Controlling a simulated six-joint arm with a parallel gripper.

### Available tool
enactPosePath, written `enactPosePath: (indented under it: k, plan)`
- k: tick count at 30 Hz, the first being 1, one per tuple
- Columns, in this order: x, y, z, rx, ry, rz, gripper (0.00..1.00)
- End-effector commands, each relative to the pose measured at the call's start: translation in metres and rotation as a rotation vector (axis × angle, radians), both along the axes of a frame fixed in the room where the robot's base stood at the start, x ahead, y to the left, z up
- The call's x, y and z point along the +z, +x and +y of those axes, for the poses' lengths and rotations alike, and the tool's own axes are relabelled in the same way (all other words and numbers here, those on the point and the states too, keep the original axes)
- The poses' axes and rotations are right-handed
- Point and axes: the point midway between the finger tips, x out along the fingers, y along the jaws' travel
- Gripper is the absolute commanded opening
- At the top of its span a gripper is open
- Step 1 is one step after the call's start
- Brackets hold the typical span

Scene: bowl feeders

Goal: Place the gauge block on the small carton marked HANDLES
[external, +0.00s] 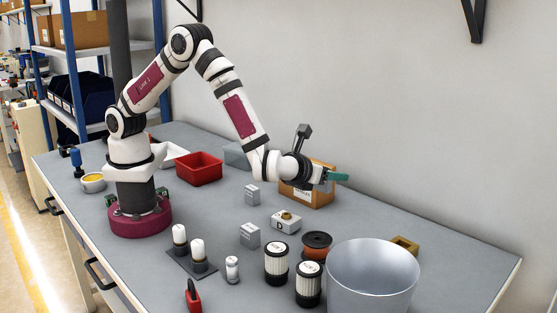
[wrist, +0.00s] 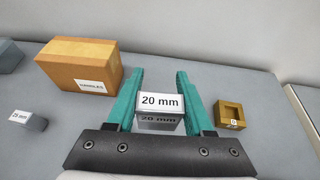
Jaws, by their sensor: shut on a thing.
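My gripper (external: 336,177) is shut on the gauge block (wrist: 160,106), a light grey block labelled 20 mm, seen between the teal fingers in the wrist view. In the external view the fingers hide most of the block. The small brown carton (wrist: 76,68) has a white HANDLES label and stands on the table, left of the fingers in the wrist view. In the external view the carton (external: 318,198) is partly behind my wrist and gripper. The held block is apart from the carton's top.
Another grey block (wrist: 28,120) lies left of the carton. A brown square block with a recess (wrist: 231,114) is to the right. Nearby are an orange spool (external: 317,240), filter cartridges (external: 276,263), a metal bowl (external: 372,280) and a red bin (external: 200,169). A wall runs behind.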

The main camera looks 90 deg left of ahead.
Motion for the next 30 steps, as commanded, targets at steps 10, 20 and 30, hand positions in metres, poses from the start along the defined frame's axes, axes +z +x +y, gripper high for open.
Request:
enactPosePath:
  k: [10, 20, 30]
  plan:
    - [0.078, -0.044, 0.115, 0.306, -0.005, 0.000, 0.00]
    - [0.036, -0.042, 0.201, 0.340, -0.006, 0.009, 0.00]
    - [-0.013, -0.035, 0.240, 0.332, -0.006, 0.010, 0.00]
